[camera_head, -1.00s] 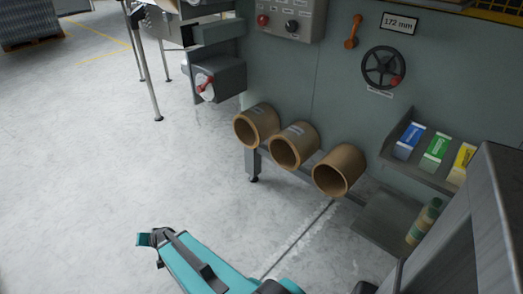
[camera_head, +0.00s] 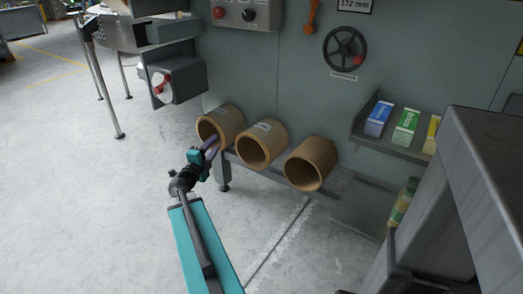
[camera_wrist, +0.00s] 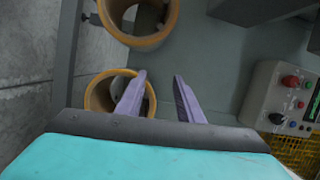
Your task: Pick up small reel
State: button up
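Three brown cardboard-like reels sit in a row on a low rail at the machine's front: a left one (camera_head: 229,117), a middle one (camera_head: 270,130) and a right one (camera_head: 317,150). They look alike in size, so I cannot tell which is the small reel. My gripper (camera_head: 211,145) is at the left reel's open end, its fingers overlapping the opening's lower right in the head view; contact is unclear. In the wrist view my gripper (camera_wrist: 162,82) has its purple fingers spread with nothing between them. One reel (camera_wrist: 97,80) lies beside the left finger, another (camera_wrist: 137,42) above.
A tray (camera_head: 360,143) with blue, green and yellow boxes juts out right of the reels, with a bottle (camera_head: 403,203) below. A grey cabinet (camera_head: 470,190) stands at the right. A control panel (camera_wrist: 280,95) shows in the wrist view.

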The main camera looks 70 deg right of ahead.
jog(key=s+d+r+m+g+b, duration=0.1)
jog(key=s+d+m+g, duration=0.1)
jog(key=s+m+g, duration=0.3)
jog(key=s, duration=0.4)
jog(key=shift+s+d+y, duration=0.3)
jog(key=shift+s+y, duration=0.05)
jog(key=shift+y, duration=0.05)
jog(key=shift+d, duration=0.1)
jog(key=b, duration=0.1)
send_near(260, 129)
jog(key=d, duration=0.4)
jog(key=shift+s+d+f, duration=0.25)
jog(key=shift+d+f, duration=0.15)
jog(key=shift+d, duration=0.1)
jog(key=shift+b+x, duration=0.95)
jog(key=shift+x, duration=1.65)
jog(key=shift+s, duration=0.2)
